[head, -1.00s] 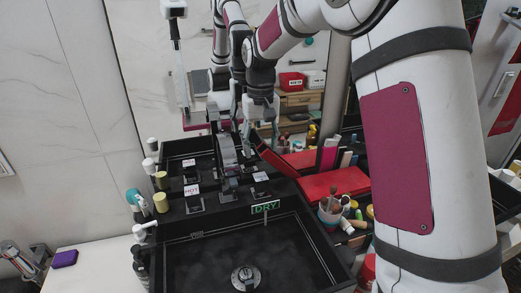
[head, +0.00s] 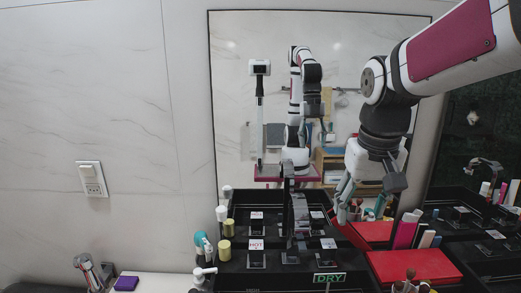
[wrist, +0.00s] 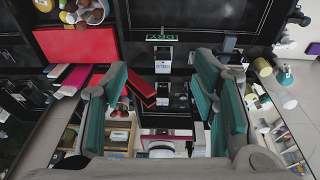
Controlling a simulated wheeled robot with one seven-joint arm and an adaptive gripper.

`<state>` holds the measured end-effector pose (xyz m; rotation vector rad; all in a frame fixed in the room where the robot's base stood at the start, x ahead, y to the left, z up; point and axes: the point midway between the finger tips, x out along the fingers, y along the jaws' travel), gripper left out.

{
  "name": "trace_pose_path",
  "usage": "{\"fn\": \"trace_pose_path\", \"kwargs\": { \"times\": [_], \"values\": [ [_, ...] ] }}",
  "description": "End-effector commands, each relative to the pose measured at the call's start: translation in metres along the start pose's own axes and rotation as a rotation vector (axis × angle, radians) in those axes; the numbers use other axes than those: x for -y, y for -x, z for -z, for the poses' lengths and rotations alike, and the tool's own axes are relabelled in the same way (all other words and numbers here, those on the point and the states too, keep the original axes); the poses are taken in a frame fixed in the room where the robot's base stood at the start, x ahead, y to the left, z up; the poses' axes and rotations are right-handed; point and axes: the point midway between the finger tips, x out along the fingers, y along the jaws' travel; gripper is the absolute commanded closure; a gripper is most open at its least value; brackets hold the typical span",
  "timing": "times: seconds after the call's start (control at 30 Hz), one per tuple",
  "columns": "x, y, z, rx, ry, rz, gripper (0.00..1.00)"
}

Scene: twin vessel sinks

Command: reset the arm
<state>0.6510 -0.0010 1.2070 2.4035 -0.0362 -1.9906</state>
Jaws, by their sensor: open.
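My gripper (head: 367,200) hangs from my arm on the right side of the head view, in front of the mirror and above the back of the sink counter. In the wrist view my gripper (wrist: 165,105) shows its two teal-padded fingers spread wide apart, with nothing held between them. Beyond the fingers lie the faucet controls, with a white COLD label (wrist: 163,68), and the green DRY sign (wrist: 164,37). The faucet (head: 295,210) stands to the left of my gripper in the head view.
The HOT control (head: 257,258) and several small bottles sit at the left. The mirror (head: 250,100) is close behind. A purple block (head: 126,283) lies on the white counter.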

Motion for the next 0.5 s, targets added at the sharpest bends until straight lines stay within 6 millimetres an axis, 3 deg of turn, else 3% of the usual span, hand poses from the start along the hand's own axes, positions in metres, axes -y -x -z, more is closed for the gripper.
{"fn": "trace_pose_path", "kwargs": {
  "times": [0.2,0.5],
  "values": [
    [-0.002,0.028,-0.063,-0.083,0.0,-0.001,0.47],
    [-0.003,0.034,-0.145,-0.188,-0.002,0.01,0.47]
  ]
}}
